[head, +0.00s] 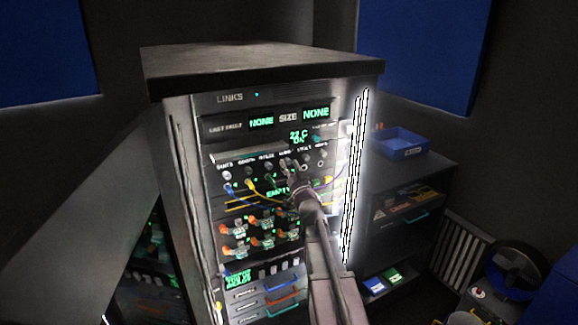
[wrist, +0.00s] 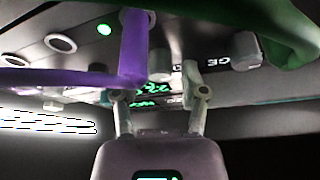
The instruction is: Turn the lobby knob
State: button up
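A row of small grey knobs (head: 247,171) runs under small labels on the front of the rack panel. The label that seems to read LOBBY (head: 286,154) is right above my gripper (head: 291,170), and the knob under it is hidden by my fingers. In the wrist view my gripper (wrist: 157,88) has its two fingers apart, close to the panel face.
A purple cable (wrist: 135,50) passes close to the left finger, and a green cable (wrist: 290,45) hangs at the upper right. Yellow cable (head: 263,190) and orange plugs (head: 227,229) sit lower on the rack. A blue bin (head: 400,143) stands on the cabinet at right.

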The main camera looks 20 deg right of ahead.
grip_shut()
jog(key=shift+n, duration=0.4)
jog(key=n+y, duration=0.1)
jog(key=n, duration=0.2)
jog(key=n+y, duration=0.2)
jog(key=n, duration=0.1)
jog(key=shift+w+d+r+y, duration=0.1)
jog(key=shift+d+y, duration=0.1)
jog(key=shift+y, duration=0.1)
jog(key=n+y, duration=0.1)
jog(key=n, duration=0.2)
jog(key=n+g+y+p, duration=0.1)
jog(key=n+y, duration=0.1)
jog(key=n, duration=0.1)
jog(key=shift+d+r+n, duration=0.1)
jog(key=shift+n, duration=0.3)
jog(key=n+g+y+p, duration=0.1)
jog(key=n, duration=0.2)
jog(key=n+g+y+p, duration=0.1)
jog(key=n+p, duration=0.1)
jog(key=n, duration=0.1)
jog(key=shift+r+n, duration=0.15)
jog(key=shift+n, duration=0.25)
jog(key=shift+n+g+y+p, duration=0.4)
jog(key=shift+n+g+p, duration=0.45)
jog(key=shift+n, duration=0.85)
